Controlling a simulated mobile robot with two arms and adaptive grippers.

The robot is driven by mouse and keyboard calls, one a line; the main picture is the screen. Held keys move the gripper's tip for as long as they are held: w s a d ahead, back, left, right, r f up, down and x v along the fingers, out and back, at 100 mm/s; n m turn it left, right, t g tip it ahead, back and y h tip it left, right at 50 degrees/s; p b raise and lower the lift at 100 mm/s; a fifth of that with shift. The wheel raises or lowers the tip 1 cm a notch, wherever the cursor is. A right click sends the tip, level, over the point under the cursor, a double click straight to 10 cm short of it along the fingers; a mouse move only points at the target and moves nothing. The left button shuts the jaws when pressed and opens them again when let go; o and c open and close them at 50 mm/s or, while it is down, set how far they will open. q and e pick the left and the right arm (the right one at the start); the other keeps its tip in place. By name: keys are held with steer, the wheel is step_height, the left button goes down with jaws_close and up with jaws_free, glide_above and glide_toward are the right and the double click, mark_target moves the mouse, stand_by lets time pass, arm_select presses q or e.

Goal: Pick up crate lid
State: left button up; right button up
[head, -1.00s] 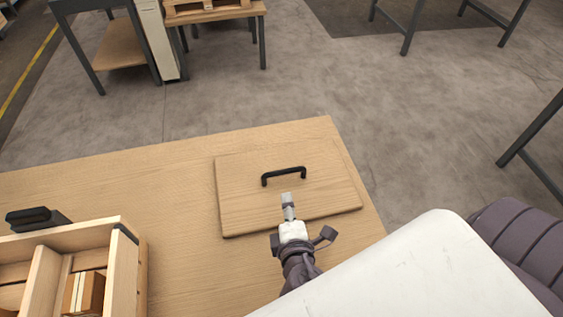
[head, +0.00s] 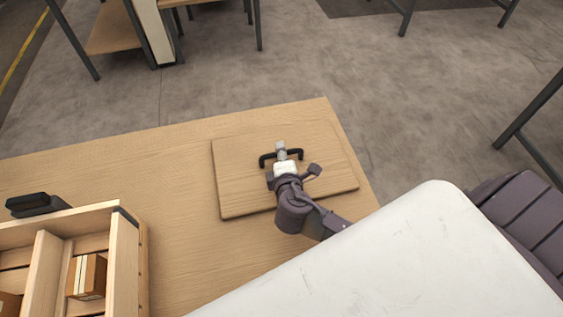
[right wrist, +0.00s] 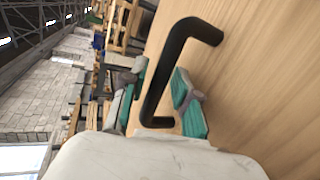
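The crate lid (head: 240,185) is a flat wooden board with a black bar handle (head: 267,158), lying on the wooden table. In the head view my right gripper (head: 281,150) is over the middle of the handle. In the right wrist view the black handle (right wrist: 172,70) passes between the two teal-padded fingers of the right gripper (right wrist: 160,103). The fingers are apart, with a gap visible beside the handle. The lid still lies flat. My left gripper is not in view.
An open wooden crate (head: 128,262) with dividers stands at the lower left, holding small brown boxes (head: 87,276). A black handle-like object (head: 35,204) is at its far left side. Bare table (head: 180,190) lies between crate and lid.

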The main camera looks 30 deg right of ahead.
steer(key=shift+w, duration=0.2)
jaws_close()
steer(key=shift+r, duration=0.15)
